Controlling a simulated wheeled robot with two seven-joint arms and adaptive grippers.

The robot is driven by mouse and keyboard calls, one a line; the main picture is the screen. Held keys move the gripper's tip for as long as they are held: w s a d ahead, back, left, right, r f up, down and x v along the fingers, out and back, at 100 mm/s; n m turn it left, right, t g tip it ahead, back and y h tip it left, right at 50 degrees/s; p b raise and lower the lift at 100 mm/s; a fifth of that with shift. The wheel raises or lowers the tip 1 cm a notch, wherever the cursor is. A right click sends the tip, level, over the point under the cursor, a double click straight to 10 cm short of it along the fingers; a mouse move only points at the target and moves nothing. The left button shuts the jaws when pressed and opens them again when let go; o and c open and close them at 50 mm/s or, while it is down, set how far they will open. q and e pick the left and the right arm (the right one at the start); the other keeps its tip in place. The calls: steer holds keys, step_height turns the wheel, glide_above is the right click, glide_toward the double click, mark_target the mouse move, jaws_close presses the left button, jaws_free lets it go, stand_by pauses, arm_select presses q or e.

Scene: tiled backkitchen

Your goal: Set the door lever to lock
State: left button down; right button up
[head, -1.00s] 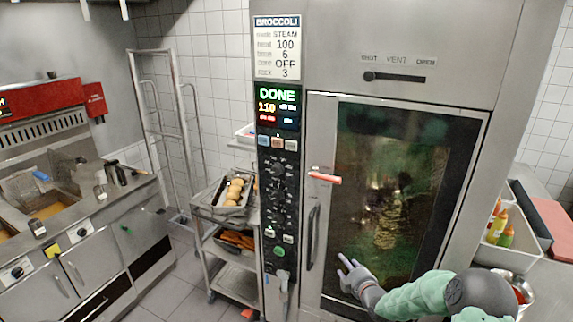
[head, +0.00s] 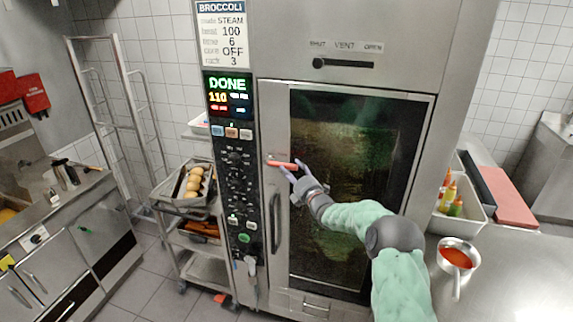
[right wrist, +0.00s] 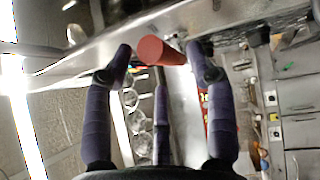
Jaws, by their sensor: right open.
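The door lever (head: 282,164) is a red-handled bar on the left edge of the oven door (head: 350,187), pointing roughly right. In the right wrist view the round red end of the lever (right wrist: 161,50) lies between my fingertips, with gaps on both sides. My right gripper (head: 292,172) is open at the lever's free end and not closed on it. The fingers partly hide the lever's tip in the head view. My left gripper is not in view.
The control panel (head: 231,110) reads DONE, left of the door. A vertical door handle (head: 275,222) sits below the lever. A trolley (head: 208,270) with trays stands at left. At right, a counter holds a white bin (head: 462,213) and a pan of red sauce (head: 456,258).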

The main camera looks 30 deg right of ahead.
mark_target(289, 167)
steer(key=shift+w+d+r, duration=0.1)
steer(key=shift+w+r, duration=0.05)
steer(key=shift+w, duration=0.8)
steer(key=shift+w+r, duration=0.1)
steer(key=shift+w, duration=0.85)
jaws_close()
